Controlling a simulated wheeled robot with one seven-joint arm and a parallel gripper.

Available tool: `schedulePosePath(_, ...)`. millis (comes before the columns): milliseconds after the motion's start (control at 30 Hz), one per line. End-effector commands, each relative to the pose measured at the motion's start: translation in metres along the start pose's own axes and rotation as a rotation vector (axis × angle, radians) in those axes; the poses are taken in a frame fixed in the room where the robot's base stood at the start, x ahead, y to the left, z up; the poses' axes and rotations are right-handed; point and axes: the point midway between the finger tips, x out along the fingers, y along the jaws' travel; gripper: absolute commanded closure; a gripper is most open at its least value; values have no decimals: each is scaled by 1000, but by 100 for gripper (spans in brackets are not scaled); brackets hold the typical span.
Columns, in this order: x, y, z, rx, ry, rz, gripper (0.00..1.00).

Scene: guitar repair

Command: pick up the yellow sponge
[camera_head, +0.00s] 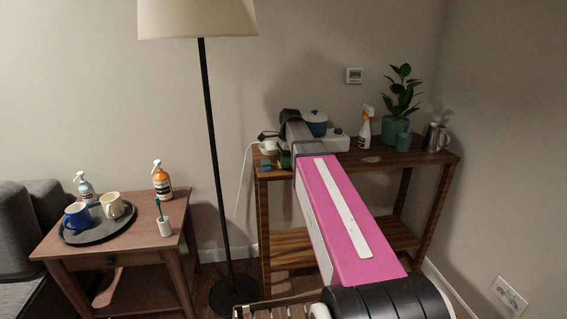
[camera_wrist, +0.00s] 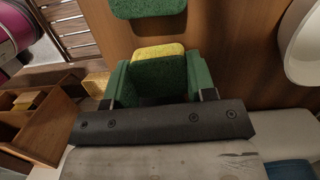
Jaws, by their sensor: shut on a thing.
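The yellow sponge (camera_wrist: 158,50) shows in the wrist view between my gripper's two green fingers, with a yellow strip above a dark green face. My gripper (camera_wrist: 158,82) is shut on it, and the dark gripper bar hides its near end. In the head view my arm reaches over the left end of the wooden shelf table (camera_head: 277,175). My gripper there is mostly hidden by the arm, so the hold cannot be made out. Whether the sponge touches the wood below it is not clear.
A white round vessel (camera_wrist: 303,45) is at right, a wooden compartment box (camera_wrist: 30,125) at left. A spray bottle (camera_head: 364,130) and potted plant (camera_head: 396,128) stand farther right on the table.

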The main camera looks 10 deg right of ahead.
Motion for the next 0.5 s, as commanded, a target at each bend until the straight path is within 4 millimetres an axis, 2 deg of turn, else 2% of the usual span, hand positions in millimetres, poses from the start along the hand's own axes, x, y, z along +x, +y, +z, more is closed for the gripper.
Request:
schedulePosePath(267,-36,-1,6,0,0,-3,71)
schedulePosePath(500,-59,27,61,-3,0,-2,71)
